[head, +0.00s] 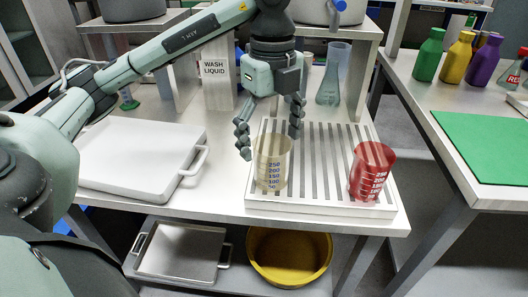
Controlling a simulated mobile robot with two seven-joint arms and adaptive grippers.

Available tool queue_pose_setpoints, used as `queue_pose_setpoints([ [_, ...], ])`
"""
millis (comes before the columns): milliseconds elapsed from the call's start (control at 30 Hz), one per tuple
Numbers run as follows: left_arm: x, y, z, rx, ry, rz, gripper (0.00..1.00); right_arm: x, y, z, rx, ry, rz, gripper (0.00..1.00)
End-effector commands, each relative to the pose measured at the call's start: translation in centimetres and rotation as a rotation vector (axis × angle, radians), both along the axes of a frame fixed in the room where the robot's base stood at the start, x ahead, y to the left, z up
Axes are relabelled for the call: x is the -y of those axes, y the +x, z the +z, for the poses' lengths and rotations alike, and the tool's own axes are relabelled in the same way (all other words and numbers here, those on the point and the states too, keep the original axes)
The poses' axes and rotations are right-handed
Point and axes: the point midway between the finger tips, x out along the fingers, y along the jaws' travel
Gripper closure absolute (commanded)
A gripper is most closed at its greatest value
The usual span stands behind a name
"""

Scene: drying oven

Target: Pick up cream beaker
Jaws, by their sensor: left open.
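The cream beaker (271,172), see-through with blue markings, stands upright on the left front part of a white slatted rack (322,207). My left gripper (268,142) points down above and just behind the cream beaker. Its fingers are spread apart, with one finger at the left of the beaker's rim and the other behind its right side. It is open, with nothing held between the fingers. Whether a finger touches the rim, I cannot tell. My right gripper is not in view.
A red beaker (369,172) stands on the rack's right side. A conical flask (331,80) is behind the rack. A white tray (135,150) lies left; a wash liquid container (214,85) stands behind. A yellow basin (289,262) sits below. Several bottles stand on the right table.

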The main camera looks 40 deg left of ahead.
Motion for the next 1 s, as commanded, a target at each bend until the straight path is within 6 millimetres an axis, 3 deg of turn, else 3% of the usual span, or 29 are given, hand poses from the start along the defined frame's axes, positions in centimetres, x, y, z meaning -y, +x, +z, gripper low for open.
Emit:
queue_pose_setpoints([
  [167,-0.3,0.1,-1.0,0.003,0.01,0.014,0.18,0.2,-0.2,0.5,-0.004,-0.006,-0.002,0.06],
  [633,0.0,0.4,-7.0,0.002,0.009,0.013,0.18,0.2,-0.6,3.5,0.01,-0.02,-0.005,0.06],
  [967,0.0,0.5,-7.6,0.004,0.008,0.012,0.18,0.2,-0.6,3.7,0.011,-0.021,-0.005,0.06],
  [1000,0.0,0.5,-7.6,0.004,0.008,0.012,0.23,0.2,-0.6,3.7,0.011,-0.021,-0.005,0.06],
])
